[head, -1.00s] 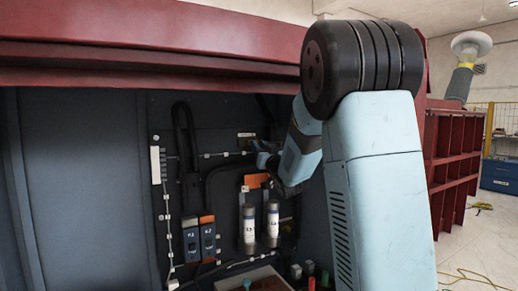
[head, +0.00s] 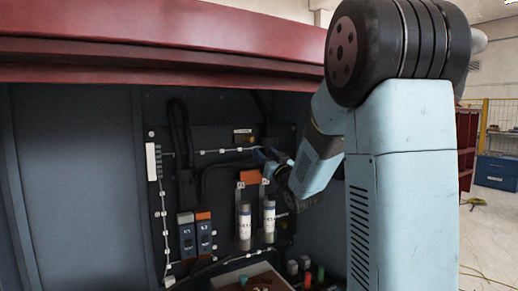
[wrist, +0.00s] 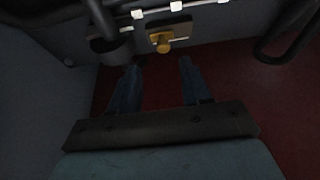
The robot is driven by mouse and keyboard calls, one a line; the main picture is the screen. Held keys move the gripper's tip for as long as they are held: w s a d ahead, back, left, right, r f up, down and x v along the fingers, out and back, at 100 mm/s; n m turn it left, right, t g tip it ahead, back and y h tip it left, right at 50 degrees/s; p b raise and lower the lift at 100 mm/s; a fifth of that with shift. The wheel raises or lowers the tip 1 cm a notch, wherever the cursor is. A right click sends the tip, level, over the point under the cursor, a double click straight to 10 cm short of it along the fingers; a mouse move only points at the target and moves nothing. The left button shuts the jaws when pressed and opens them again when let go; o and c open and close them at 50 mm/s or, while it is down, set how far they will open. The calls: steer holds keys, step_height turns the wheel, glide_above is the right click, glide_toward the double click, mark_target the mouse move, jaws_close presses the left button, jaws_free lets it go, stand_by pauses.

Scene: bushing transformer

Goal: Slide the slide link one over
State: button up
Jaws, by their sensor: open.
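A brass-yellow knob on a small plate (wrist: 163,38) sits at the top middle of the wrist view. In the head view a small plate with a brass part (head: 243,137) shows high on the dark panel; it looks like the same fitting. No readable label confirms that it is slide link one. My gripper (wrist: 158,66) is open, with two blue fingers apart and nothing between them. The knob lies beyond the fingertips, roughly in line with their gap, and looks apart from them. In the head view my gripper (head: 266,156) is just below and right of the plate.
Two labelled blue blocks (head: 195,236), one orange-topped, and two pale cylinders (head: 244,226) are on the panel below. White clips hold wiring along the panel. A black cable loop (wrist: 286,36) and a dark cup-like fitting (wrist: 110,45) flank the knob. A red canopy edge (head: 160,45) hangs above.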

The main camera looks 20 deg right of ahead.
steer(key=v, duration=0.6)
steer(key=shift+s+d+f, duration=0.1)
stand_by(0.4)
steer(key=s+a+f+g+h, duration=0.1)
steer(key=s+g, duration=0.4)
steer(key=s, duration=0.5)
steer(key=s+a+f+m+g+h, duration=0.1)
steer(key=s+a+f+g, duration=0.2)
steer(key=s, duration=0.7)
steer(key=s+a+f+m+g+h, duration=0.1)
steer(key=s+f+g+h, duration=0.1)
steer(key=s+f+g, duration=0.3)
steer(key=s+g, duration=0.3)
steer(key=s, duration=0.2)
steer(key=shift+s+a+f, duration=0.25)
steer(key=shift+a+f, duration=0.05)
steer(key=shift+a, duration=0.1)
steer(key=shift+c, duration=0.5)
